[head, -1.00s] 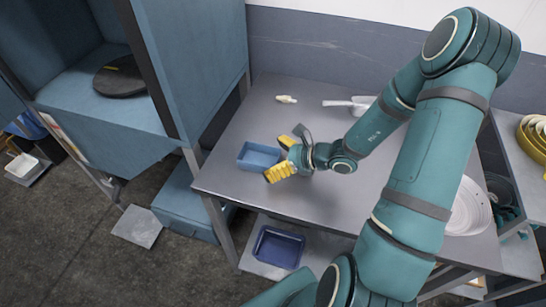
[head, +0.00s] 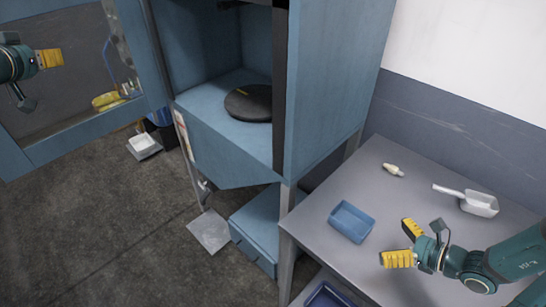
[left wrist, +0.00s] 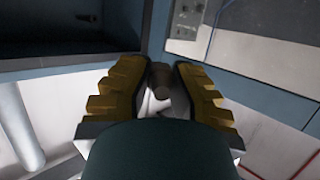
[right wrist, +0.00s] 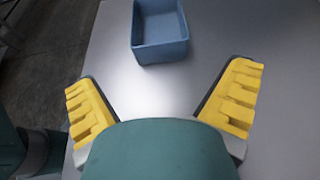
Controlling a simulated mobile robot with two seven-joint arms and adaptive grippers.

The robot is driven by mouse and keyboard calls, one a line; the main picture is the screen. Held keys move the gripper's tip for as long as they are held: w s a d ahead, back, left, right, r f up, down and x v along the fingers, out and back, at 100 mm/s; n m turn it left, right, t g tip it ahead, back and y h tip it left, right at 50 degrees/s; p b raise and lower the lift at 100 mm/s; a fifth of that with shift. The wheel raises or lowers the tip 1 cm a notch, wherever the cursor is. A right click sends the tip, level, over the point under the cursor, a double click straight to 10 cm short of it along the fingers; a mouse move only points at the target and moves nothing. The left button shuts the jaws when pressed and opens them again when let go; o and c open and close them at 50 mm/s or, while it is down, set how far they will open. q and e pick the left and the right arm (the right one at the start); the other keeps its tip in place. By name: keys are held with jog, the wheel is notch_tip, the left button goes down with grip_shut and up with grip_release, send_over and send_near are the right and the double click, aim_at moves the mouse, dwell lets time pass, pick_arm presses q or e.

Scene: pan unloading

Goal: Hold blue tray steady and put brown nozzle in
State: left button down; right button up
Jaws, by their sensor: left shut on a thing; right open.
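The blue tray (head: 351,222) stands on the grey table near its left end; it also shows in the right wrist view (right wrist: 161,51). My right gripper (head: 404,244) is open and empty just right of the tray, apart from it. In the right wrist view its yellow fingers (right wrist: 160,100) are spread wide, with the tray ahead of them. My left gripper (head: 55,58) is at the far left, away from the table. In the left wrist view it is shut on a small brown cylindrical piece, the brown nozzle (left wrist: 160,80), partly hidden between the fingers.
A cream nozzle-like piece (head: 393,169) and a white scoop (head: 470,199) lie at the table's back. A blue cabinet (head: 225,130) with a black round plate (head: 250,102) and an open door (head: 85,140) stands between my left gripper and the table. A dark blue tray (head: 328,297) sits below the tabletop.

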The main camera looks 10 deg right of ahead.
aim_at(369, 231)
pick_arm(q)
jog(key=shift+f+b, duration=0.35)
jog(key=shift+f, duration=0.1)
pick_arm(e)
jog(key=x, duration=0.7)
jog(key=shift+w+a+f, duration=0.1)
jog(key=shift+w, duration=0.05)
jog(key=c, duration=1)
jog(key=shift+c, duration=0.2)
pick_arm(q)
jog(key=shift+d, duration=0.1)
